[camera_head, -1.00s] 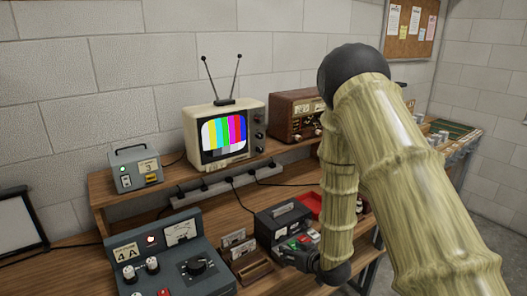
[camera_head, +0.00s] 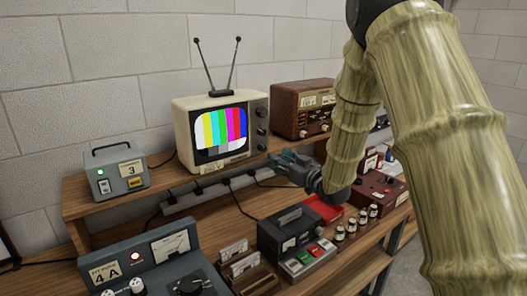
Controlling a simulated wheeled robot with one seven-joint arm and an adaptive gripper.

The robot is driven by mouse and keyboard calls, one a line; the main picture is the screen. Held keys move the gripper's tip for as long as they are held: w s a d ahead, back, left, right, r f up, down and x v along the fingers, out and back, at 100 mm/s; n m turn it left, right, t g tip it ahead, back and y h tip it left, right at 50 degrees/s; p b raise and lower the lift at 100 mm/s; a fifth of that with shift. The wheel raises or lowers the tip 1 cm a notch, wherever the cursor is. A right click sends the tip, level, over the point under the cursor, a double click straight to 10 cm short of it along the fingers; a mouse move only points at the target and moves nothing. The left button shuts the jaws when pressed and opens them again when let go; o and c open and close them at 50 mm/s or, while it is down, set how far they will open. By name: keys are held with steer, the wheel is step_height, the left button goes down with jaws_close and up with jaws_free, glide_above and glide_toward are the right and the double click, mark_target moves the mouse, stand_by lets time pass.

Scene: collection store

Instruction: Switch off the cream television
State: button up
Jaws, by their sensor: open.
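The cream television (camera_head: 185,131) stands on the raised shelf against the wall. Its screen is lit with colour bars, and two antennas rise from its top. Dark round knobs (camera_head: 262,131) run down the right side of its front. My gripper (camera_head: 274,164) is in front of and below the television's lower right corner, pointing left. It is open, with nothing seen between its fingers. I cannot tell its exact distance from the knobs.
A brown wooden radio (camera_head: 287,108) stands right of the television, partly behind my arm. A grey box marked 3 (camera_head: 117,174) stands left. A power strip (camera_head: 192,200) with cables runs below the shelf edge. Grey unit 4A (camera_head: 150,262), a black device (camera_head: 285,236) and small bottles (camera_head: 352,229) cover the bench.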

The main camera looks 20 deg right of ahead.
mark_target(264, 149)
steer(key=p+x, duration=0.1)
steer(key=x, duration=0.3)
steer(key=p+x, duration=0.1)
steer(key=x, duration=0.2)
steer(key=shift+w+d+p, duration=0.2)
steer(key=shift+d+p, duration=0.05)
steer(key=shift+p, duration=0.05)
steer(key=shift+x, duration=0.95)
steer(key=shift+f, duration=0.1)
steer(key=shift+c, duration=0.3)
jaws_close()
